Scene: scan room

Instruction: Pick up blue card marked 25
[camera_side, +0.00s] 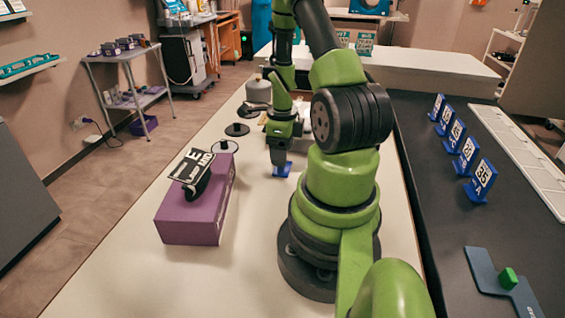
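Several blue cards with white number faces stand in a row on the dark surface at the right. The nearest card (481,181) seems to read 35. The card behind it (467,155) seems to read 25, but the print is small. My gripper (280,166) points down over the white table, far left of that row. A small blue piece (283,171) is at its fingertips, low at the table top. I cannot tell if the fingers grip it, and its face is hidden.
A purple box (196,215) with black-and-white labelled items on top stands left of my gripper. Dark discs (237,129) lie behind it. The white table (130,255) is clear at front left.

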